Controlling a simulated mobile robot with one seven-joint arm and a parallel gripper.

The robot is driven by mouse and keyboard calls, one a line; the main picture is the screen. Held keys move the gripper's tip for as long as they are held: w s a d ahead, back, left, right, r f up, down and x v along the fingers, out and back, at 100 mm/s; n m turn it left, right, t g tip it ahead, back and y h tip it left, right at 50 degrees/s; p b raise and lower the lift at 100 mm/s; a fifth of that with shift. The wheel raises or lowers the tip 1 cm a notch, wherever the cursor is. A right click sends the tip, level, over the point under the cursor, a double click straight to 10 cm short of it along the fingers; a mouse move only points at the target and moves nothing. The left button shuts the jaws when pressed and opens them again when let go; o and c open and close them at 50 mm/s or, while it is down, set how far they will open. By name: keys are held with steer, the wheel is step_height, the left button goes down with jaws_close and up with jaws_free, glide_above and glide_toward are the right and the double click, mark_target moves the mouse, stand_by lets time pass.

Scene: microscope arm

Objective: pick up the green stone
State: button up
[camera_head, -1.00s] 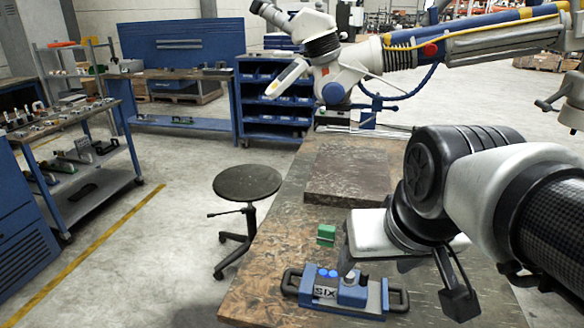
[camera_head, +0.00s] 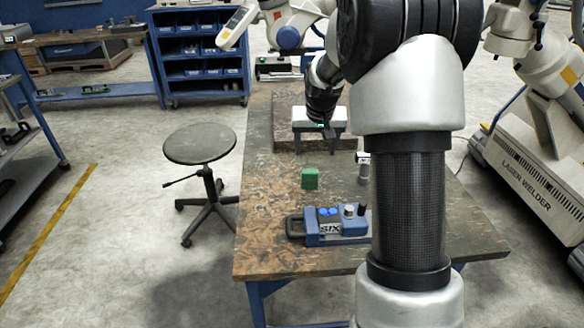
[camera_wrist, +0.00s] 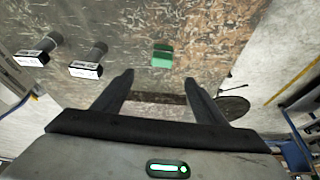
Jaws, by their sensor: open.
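The green stone (camera_head: 310,178) is a small green block standing on the worktable (camera_head: 270,215), behind the blue SIX device. It also shows in the wrist view (camera_wrist: 162,56), just beyond the fingertips and roughly centred between them. My gripper (camera_head: 318,146) is over the far part of the table, behind the stone in the head view, with its fingers pointing down. In the wrist view my gripper (camera_wrist: 158,78) has its two fingers wide apart with nothing between them. The stone is apart from the fingers.
A blue device marked SIX (camera_head: 330,225) lies in front of the stone. A small cylinder (camera_head: 363,166) stands to the stone's right, partly hidden by my arm. Two cylinders with white labels (camera_wrist: 88,62) show in the wrist view. A stool (camera_head: 200,145) stands left of the table.

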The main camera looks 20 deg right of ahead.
mark_target(310, 173)
steer(key=b+x, duration=0.1)
steer(key=x, duration=1.2)
steer(key=shift+d, duration=0.1)
steer(key=shift+a+x, duration=0.15)
steer(key=shift+x, duration=1.2)
steer(key=shift+a+x, duration=0.1)
steer(key=shift+x, duration=1.25)
steer(key=shift+a, duration=0.1)
steer(key=c, duration=1.3)
